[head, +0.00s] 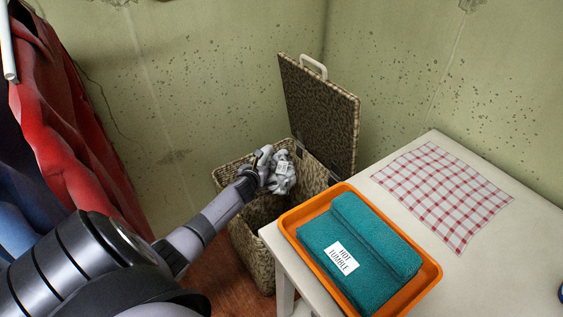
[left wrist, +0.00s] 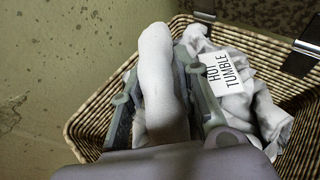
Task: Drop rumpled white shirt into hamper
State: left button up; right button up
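The rumpled white shirt (head: 281,174) hangs at the mouth of the wicker hamper, a white label on it. In the left wrist view the shirt (left wrist: 255,92) bulges up between and beside the fingers, and its label reads "HOT TUMBLE". My left gripper (head: 264,165) is closed around a fold of the shirt, over the hamper's opening. The hamper (head: 251,250) stands open in the corner, its lid (head: 322,110) raised with a pale handle. The hamper's rim (left wrist: 92,118) surrounds the shirt in the left wrist view. The shirt's underside is hidden. My right gripper is not in view.
A white table (head: 480,262) stands right of the hamper, close to it. On it are an orange tray (head: 429,272) with a folded teal towel (head: 362,240) and a checked cloth (head: 443,192). Red clothing (head: 70,140) hangs at the left.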

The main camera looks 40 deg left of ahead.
pick_arm(q)
jog(key=o, duration=0.5)
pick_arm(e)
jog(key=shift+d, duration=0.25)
pick_arm(q)
jog(key=shift+s, duration=0.1)
jog(key=shift+s+d+r, duration=0.15)
jog(key=shift+s+d, duration=0.05)
jog(key=shift+s, duration=0.25)
jog(key=s+d, duration=0.2)
jog(key=s, duration=0.2)
jog(key=s+d, duration=0.2)
jog(key=s, duration=0.2)
jog(key=s+d+r, duration=0.1)
jog(key=s+d, duration=0.1)
jog(key=s, duration=0.2)
jog(key=shift+d, duration=0.35)
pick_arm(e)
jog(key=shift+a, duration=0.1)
pick_arm(q)
jog(key=shift+f, duration=0.1)
